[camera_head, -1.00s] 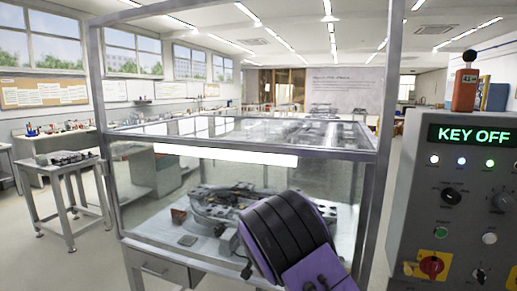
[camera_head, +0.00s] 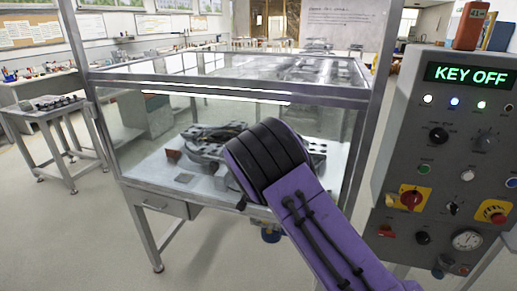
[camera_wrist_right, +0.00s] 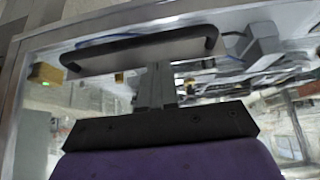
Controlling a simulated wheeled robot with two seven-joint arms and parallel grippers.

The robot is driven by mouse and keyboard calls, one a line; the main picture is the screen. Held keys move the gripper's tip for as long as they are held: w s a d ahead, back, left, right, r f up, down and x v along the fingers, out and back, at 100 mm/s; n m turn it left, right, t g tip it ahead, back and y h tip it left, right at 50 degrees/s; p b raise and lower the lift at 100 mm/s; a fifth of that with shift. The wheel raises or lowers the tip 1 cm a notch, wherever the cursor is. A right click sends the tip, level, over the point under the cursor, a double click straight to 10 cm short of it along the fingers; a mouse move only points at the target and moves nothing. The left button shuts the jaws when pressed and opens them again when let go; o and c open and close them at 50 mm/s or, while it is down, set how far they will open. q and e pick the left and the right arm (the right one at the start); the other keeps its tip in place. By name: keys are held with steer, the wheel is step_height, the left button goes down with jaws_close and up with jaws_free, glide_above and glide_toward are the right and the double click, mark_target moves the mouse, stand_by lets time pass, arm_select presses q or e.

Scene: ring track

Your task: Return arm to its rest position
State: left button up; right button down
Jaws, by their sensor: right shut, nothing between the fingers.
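My right arm (camera_head: 310,215), purple with black bands at its bend, reaches up from the bottom right in the head view. It stands in front of the glass case (camera_head: 215,95). My right gripper is hidden there. In the right wrist view the right gripper (camera_wrist_right: 155,85) shows as grey fingers above a black mount, shut and empty. A black bar handle (camera_wrist_right: 140,48) lies just beyond the fingers; whether they touch it I cannot tell. My left gripper is in neither view.
A grey control panel (camera_head: 455,150) stands close on the right, its display reading KEY OFF. A ring-shaped metal assembly (camera_head: 205,145) sits inside the case. A small side table (camera_head: 55,113) with parts stands at the left. The floor at the lower left is clear.

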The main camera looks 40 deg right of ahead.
arm_select(q)
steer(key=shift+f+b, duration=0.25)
steer(key=shift+b, duration=1)
arm_select(e)
steer(key=v, duration=1.1)
steer(key=shift+d+r, duration=0.3)
steer(key=shift+r, duration=0.1)
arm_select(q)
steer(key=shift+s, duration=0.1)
